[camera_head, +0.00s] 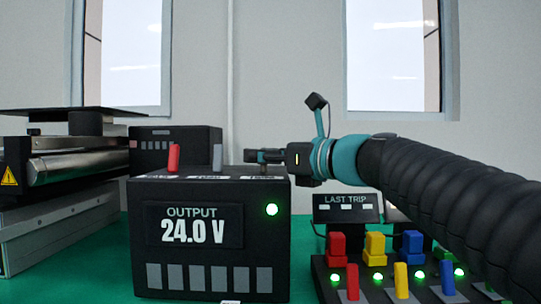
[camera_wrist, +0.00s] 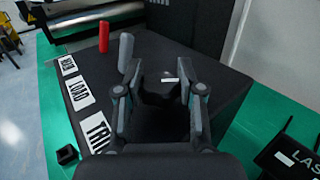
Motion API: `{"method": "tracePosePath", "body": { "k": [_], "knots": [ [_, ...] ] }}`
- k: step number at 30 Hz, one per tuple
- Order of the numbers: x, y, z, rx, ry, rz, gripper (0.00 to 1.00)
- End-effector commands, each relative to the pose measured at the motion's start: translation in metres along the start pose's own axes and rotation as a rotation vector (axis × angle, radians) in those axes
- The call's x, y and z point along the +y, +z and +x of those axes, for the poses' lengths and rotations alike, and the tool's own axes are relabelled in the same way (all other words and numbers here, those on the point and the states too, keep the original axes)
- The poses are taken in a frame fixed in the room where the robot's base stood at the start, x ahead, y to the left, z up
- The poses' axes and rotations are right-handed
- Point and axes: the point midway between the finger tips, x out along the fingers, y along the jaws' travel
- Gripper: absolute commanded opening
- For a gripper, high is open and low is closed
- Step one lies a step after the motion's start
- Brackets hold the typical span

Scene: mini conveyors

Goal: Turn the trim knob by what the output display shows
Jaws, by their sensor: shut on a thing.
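The black power box (camera_head: 155,278) stands on the green table, and its output display (camera_head: 194,226) reads 24.0 V. On its top, the wrist view shows a red lever (camera_wrist: 104,37), a grey lever (camera_wrist: 126,52) and white labels, among them LOAD (camera_wrist: 79,94) and TRIM (camera_wrist: 98,131). My gripper (camera_head: 262,157) is at the right part of the box top. In the wrist view its fingers (camera_wrist: 162,100) are on both sides of the dark trim knob (camera_wrist: 161,94), shut on it. The black knob is hard to tell from the black box. A short white mark (camera_wrist: 170,79) shows beyond it.
A green lamp (camera_head: 272,210) is lit on the box front. A roller conveyor (camera_head: 85,163) stands at the left. At the right are a LAST TRIP panel (camera_head: 345,207) and a breaker board (camera_head: 322,270) with coloured levers, under my arm. Another black box (camera_head: 178,140) stands behind.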

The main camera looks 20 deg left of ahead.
Motion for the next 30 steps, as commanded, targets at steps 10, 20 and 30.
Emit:
{"method": "tracePosePath", "body": {
  "k": [10,20,30],
  "knots": [
    [0.0,0.0,0.0,0.0,0.001,0.001,0.64],
    [-0.001,0.0,-0.004,-0.001,0.0,0.0,0.64],
    [-0.001,0.001,-0.059,-0.001,-0.004,-0.001,0.64]
  ]
}}
